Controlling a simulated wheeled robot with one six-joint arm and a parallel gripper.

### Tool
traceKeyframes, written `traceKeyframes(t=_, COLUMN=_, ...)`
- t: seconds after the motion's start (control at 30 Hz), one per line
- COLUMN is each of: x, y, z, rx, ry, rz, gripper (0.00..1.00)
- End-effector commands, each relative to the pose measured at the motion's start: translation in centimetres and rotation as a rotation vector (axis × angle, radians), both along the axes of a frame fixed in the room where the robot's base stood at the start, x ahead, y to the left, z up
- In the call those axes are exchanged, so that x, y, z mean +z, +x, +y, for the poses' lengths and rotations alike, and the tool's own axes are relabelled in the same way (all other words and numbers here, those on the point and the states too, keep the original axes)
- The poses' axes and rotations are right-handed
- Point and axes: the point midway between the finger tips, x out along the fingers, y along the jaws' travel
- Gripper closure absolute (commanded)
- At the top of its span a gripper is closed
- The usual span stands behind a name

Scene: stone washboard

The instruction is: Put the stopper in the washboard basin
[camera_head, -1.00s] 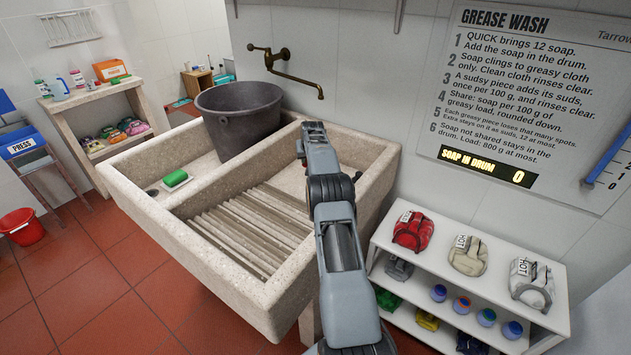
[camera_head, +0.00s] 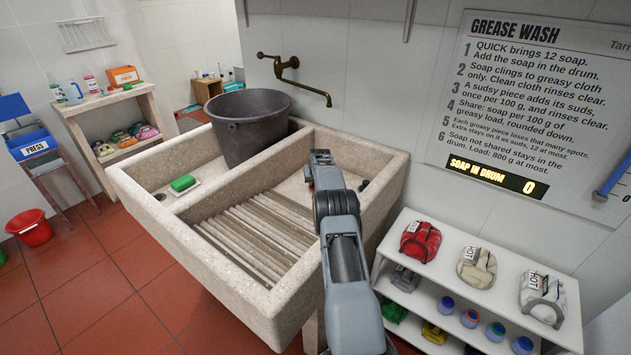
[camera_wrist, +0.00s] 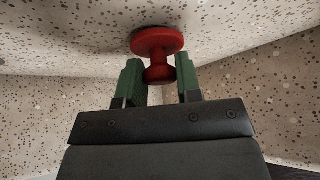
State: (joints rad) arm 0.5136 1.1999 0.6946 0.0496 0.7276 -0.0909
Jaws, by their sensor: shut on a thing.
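The stone washboard basin (camera_head: 225,270) stands against the wall, with a ribbed slope (camera_head: 255,235) in its larger right compartment. The red stopper (camera_wrist: 156,42) has a round disc and a narrower knob; it shows in the wrist view, between the green fingers. My gripper (camera_wrist: 159,66) is shut on the stopper's knob, with the disc beyond the fingertips. Speckled stone surrounds it, close to the disc; I cannot tell whether they touch.
A dark bucket (camera_head: 248,125) stands at the basin's back left. Green soap (camera_head: 182,183) lies on a dish in the left compartment. A brass tap (camera_head: 290,75) hangs above. A white shelf (camera_head: 385,290) with cloth bundles stands close on the right.

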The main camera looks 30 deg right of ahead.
Motion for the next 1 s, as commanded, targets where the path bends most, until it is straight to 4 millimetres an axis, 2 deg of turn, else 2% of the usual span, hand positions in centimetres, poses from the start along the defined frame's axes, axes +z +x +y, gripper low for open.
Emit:
traceKeyframes(t=0.1, x=-0.4, y=0.0, z=0.0, rx=0.0, ry=0.0, rz=0.0, gripper=0.91)
traceKeyframes(t=0.13, x=-0.3, y=0.0, z=0.0, rx=0.0, ry=0.0, rz=0.0, gripper=0.66)
traceKeyframes(t=0.37, x=-0.3, y=0.0, z=0.0, rx=0.0, ry=0.0, rz=0.0, gripper=0.44)
traceKeyframes(t=0.6, x=-0.2, y=0.0, z=0.0, rx=0.0, ry=0.0, rz=0.0, gripper=0.42)
traceKeyframes(t=0.77, x=0.6, y=-0.2, z=0.1, rx=0.0, ry=0.0, rz=0.0, gripper=0.42)
traceKeyframes(t=1.0, x=3.8, y=-1.8, z=0.8, rx=0.0, ry=-0.001, rz=-0.003, gripper=0.42)
